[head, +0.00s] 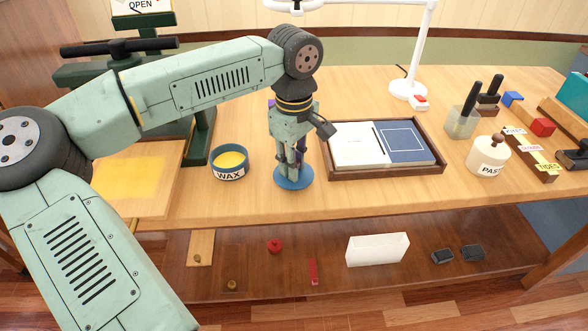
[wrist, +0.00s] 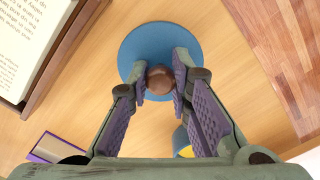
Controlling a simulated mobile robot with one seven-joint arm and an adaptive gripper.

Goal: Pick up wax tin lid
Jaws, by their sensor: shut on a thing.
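The wax tin lid (head: 292,178) is a flat blue disc with a brown round knob. It is at the front part of the wooden table top, right of the wax tin. My gripper (head: 291,166) points down over it. In the wrist view the lid (wrist: 134,50) lies under my gripper (wrist: 160,82), whose two fingers are shut on the brown knob (wrist: 160,80). I cannot tell whether the lid touches the table. The open wax tin (head: 229,165), blue with yellow wax and a WAX label, stands to the left. Its edge shows in the wrist view (wrist: 181,143).
A wooden tray (head: 385,174) with an open book stands close right of the lid. A green press post (head: 199,140) is left of the wax tin. A white paste pot (head: 488,157) is farther right. The table's front edge (head: 350,197) is close to the lid.

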